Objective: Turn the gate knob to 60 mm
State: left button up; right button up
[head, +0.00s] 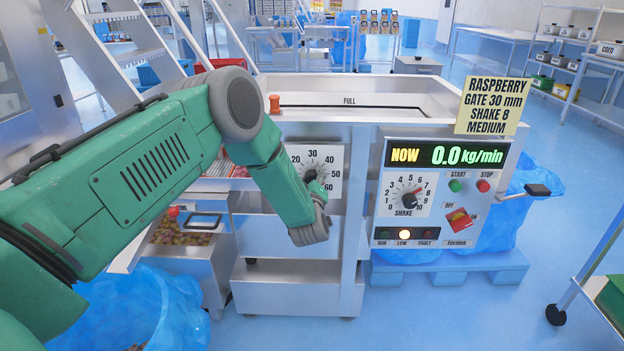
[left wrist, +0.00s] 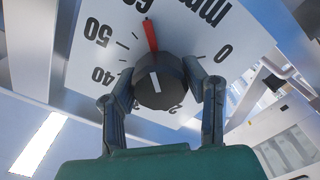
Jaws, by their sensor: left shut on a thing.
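The gate dial (head: 336,152), a white plate marked in mm up to 60, is on the front of the steel machine. My left gripper (head: 318,184) is at it and partly covers the gate knob (head: 311,177). In the left wrist view the dark round gate knob (left wrist: 157,92) sits between the two fingers of my left gripper (left wrist: 162,88), which are shut on its sides. The red pointer (left wrist: 151,36) points close to the 60 mark, past 50. The lower numbers are partly hidden behind the knob and fingers. My right gripper is not in view.
A control panel (head: 374,185) with a shake knob (head: 409,199) is right of the dial; its display (head: 446,155) reads 0.0 kg/min. A yellow note (head: 492,105) above says raspberry, gate 30 mm, shake 8, medium. A blue-lined bin (head: 150,310) stands at lower left.

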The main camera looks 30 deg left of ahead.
pick_arm(q)
jog(key=o, duration=1.2)
jog(key=shift+s+d+f, duration=0.1)
jog(key=shift+s+f, duration=0.05)
jog(key=shift+f, duration=0.3)
jog(key=shift+c, duration=0.2)
jog(key=shift+r, duration=0.15)
jog(key=v, duration=1.1)
jog(key=shift+s+d, duration=0.3)
